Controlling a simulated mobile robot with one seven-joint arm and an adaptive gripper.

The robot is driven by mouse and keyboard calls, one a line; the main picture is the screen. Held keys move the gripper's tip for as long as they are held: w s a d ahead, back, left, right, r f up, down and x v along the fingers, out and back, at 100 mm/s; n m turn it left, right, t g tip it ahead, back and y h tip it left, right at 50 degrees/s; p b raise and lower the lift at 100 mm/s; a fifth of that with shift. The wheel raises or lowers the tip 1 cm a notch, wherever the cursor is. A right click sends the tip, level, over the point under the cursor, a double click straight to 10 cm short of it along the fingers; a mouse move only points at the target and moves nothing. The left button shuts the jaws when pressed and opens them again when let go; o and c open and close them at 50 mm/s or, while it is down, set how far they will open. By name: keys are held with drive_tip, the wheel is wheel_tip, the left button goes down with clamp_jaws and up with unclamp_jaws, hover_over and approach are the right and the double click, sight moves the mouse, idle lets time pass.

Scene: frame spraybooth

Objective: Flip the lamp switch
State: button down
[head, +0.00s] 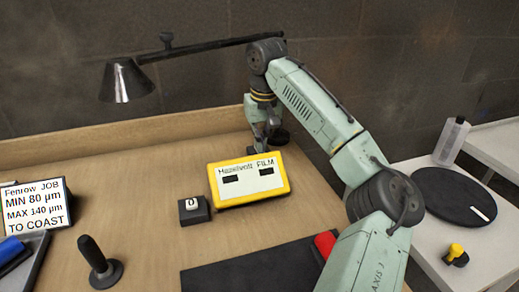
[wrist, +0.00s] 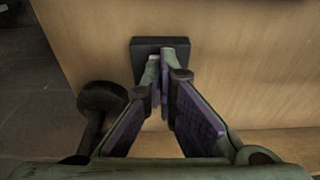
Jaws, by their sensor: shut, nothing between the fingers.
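The lamp (head: 125,80) has a dark cone shade at the upper left of the head view. Its thin dark boom runs right and passes behind my arm, so its foot is mostly hidden. My gripper (head: 262,147) points down at the back of the bench, just behind the yellow gauge box. In the wrist view my gripper (wrist: 160,62) is shut and empty, its fingertips over a small dark block (wrist: 142,46). The fingertips overlap this block; I cannot tell whether they touch it. No switch lever can be made out; the fingers may hide it.
The yellow gauge box (head: 248,182) and a small black counter block (head: 194,210) stand in front of my gripper. A dark round-ended part (wrist: 100,97) is close on the left in the wrist view. A black handled tool (head: 98,262) stands front left. The bench (head: 130,185) is clear mid-left.

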wheel_tip(320, 180, up, 7)
drive_tip(key=p, duration=0.7)
idle(0.3)
drive_tip(key=shift+f, duration=0.1)
